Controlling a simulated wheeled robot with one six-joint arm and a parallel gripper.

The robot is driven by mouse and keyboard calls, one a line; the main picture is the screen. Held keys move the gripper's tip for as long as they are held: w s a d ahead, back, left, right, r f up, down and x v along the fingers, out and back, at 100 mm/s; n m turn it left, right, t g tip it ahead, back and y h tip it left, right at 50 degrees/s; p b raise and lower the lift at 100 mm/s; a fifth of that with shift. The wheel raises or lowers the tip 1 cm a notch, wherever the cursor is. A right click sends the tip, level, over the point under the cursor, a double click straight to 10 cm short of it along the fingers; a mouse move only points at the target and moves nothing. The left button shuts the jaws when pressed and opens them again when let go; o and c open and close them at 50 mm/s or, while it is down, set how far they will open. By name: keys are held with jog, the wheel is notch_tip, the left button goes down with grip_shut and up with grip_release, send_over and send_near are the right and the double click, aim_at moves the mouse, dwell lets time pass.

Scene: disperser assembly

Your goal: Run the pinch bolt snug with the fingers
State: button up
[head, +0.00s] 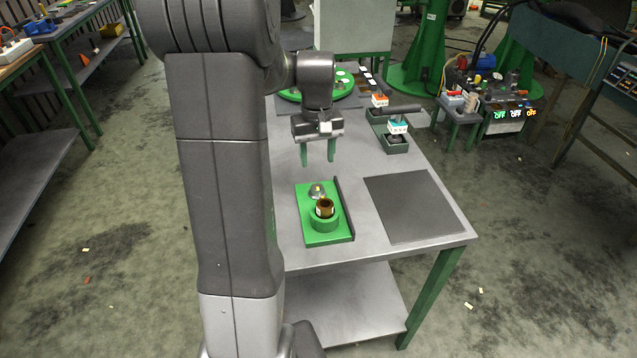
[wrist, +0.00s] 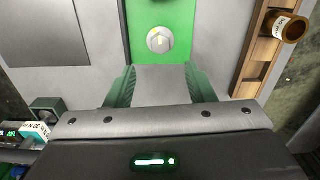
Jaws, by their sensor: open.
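The pinch bolt seems to be the grey round head with a yellow mark (head: 316,191) on the green fixture plate (head: 312,238). It also shows in the wrist view (wrist: 160,40), just beyond the fingers. How far it is threaded in cannot be told. A green ring holder (head: 324,224) on the plate has an amber bottle (head: 325,207) upright in it, on the near side of the bolt head. My gripper (head: 318,161) is open and empty, pointing down above the table on the far side of the bolt head. Its two green fingers also show in the wrist view (wrist: 160,88), wide apart.
A dark mat (head: 416,206) lies right of the fixture, with a dark upright strip (head: 344,208) between. A wooden rack (wrist: 262,50) with a brown bottle (wrist: 290,27) shows in the wrist view. Green trays (head: 396,145) and a green round plate (head: 318,90) stand farther back.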

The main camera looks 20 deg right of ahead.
aim_at(317, 187)
notch_tip(317, 187, down, 10)
jog(key=shift+r, duration=0.2)
jog(key=shift+c, duration=0.4)
jog(key=c, duration=0.9)
jog(key=shift+m, duration=1.5)
jog(key=o, duration=1)
jog(key=shift+r, duration=0.1)
notch_tip(317, 187, up, 14)
jog(key=shift+f, duration=0.15)
